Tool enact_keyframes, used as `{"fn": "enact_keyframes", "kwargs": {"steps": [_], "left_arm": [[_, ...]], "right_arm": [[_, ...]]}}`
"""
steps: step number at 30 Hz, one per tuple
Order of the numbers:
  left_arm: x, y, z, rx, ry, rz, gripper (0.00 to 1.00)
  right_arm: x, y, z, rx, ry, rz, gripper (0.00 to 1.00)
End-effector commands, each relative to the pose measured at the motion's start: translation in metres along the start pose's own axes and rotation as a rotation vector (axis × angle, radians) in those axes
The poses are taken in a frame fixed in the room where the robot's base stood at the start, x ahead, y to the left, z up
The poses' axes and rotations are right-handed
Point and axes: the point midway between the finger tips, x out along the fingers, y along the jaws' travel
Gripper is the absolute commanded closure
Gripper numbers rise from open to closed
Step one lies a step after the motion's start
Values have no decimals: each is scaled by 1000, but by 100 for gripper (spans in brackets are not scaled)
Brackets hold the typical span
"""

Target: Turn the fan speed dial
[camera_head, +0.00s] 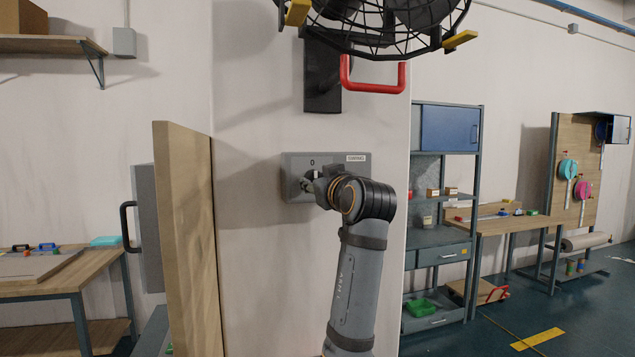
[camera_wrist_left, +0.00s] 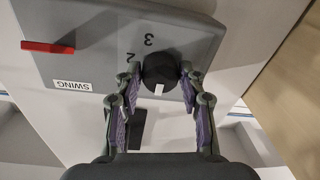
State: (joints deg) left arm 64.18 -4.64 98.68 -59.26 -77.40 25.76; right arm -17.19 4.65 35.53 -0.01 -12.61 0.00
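The fan speed dial (camera_wrist_left: 160,68) is a black round knob with a white mark on a grey control box (camera_head: 296,163). In the left wrist view the mark points to the picture's bottom, towards my gripper; the numbers 2 and 3 show upside down beside the knob. My left gripper (camera_wrist_left: 161,82) is at the box with one finger on each side of the dial. Its fingers stand apart, close to the knob's sides; whether they touch it is not clear. In the head view my left arm hides most of the dial. My right gripper is out of view.
The caged fan (camera_head: 385,25) hangs above the box, with a red handle (camera_head: 375,87) below it. A red lever (camera_wrist_left: 47,47) sits by the SWING label. A wooden panel (camera_head: 190,240) stands at the left. Shelves (camera_head: 440,235) stand at the right.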

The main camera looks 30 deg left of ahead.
Motion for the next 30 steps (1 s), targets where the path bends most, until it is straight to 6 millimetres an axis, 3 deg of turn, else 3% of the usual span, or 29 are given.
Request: {"fn": "enact_keyframes", "kwargs": {"steps": [4, 14, 24, 30], "left_arm": [[0, 0, 0, 1, 1, 0, 39], [-4, 1, 0, 1, 1, 2, 39], [-63, 2, 1, -1, -1, 5, 39], [-75, 0, 0, 2, 1, 1, 39]], "right_arm": [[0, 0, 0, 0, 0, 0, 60], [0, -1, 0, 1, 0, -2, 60], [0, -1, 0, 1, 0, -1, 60], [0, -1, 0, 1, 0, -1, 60]]}}
